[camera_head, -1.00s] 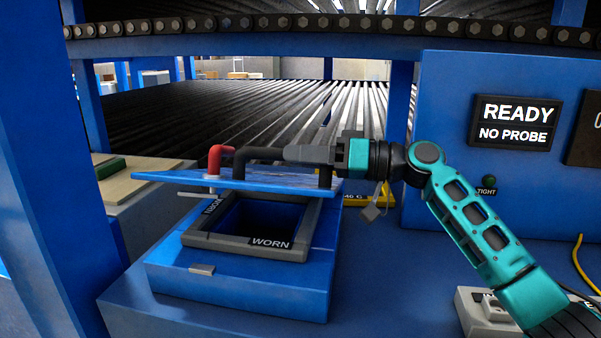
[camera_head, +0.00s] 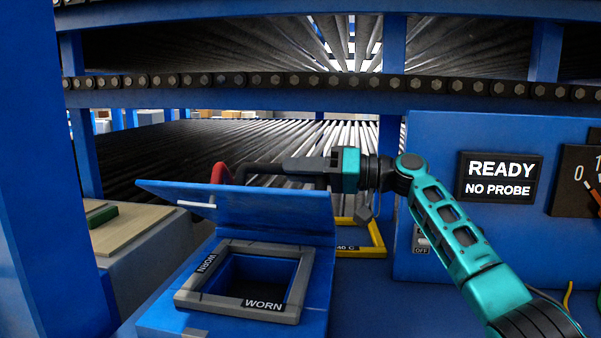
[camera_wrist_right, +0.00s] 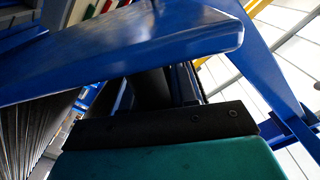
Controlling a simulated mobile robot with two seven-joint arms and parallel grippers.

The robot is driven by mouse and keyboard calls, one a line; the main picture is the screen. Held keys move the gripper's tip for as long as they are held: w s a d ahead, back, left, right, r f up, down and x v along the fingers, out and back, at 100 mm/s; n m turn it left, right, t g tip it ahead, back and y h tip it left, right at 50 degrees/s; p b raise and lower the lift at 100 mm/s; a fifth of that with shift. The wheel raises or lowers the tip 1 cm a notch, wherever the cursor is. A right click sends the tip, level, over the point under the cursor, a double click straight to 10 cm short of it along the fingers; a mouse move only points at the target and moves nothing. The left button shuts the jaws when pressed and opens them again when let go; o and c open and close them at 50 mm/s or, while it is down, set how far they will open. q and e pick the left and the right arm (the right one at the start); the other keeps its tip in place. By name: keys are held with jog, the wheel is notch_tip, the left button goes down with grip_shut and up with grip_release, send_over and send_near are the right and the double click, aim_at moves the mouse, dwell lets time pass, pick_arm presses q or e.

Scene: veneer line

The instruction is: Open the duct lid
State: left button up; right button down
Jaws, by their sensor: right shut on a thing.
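The blue duct lid (camera_head: 265,212) stands tilted up at the back of the duct, its underside facing me. A grey frame marked WORN (camera_head: 190,301) surrounds the open square duct mouth (camera_head: 258,280). My right gripper (camera_head: 290,168) is behind the lid's upper edge, shut on the dark lid handle (camera_head: 245,172), which the lid partly hides. In the right wrist view the blue lid (camera_wrist_right: 130,50) crosses in front of the gripper; the fingertips are hidden there. My left gripper is not in view.
A yellow frame (camera_head: 378,240) stands right of the duct. A blue panel with a READY, NO PROBE screen (camera_head: 500,178) is further right. Boards (camera_head: 125,230) lie on a stack at left. Rollers (camera_head: 170,150) and a chain rail (camera_head: 300,82) run behind.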

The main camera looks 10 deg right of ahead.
jog(key=shift+r, duration=0.25)
jog(key=c, duration=1.1)
grip_release()
jog(key=shift+o, duration=0.7)
jog(key=shift+f, duration=0.2)
jog(key=b+v, duration=0.1)
jog(key=v, duration=1.2)
jog(key=shift+b, duration=0.4)
jog(key=shift+c, duration=0.5)
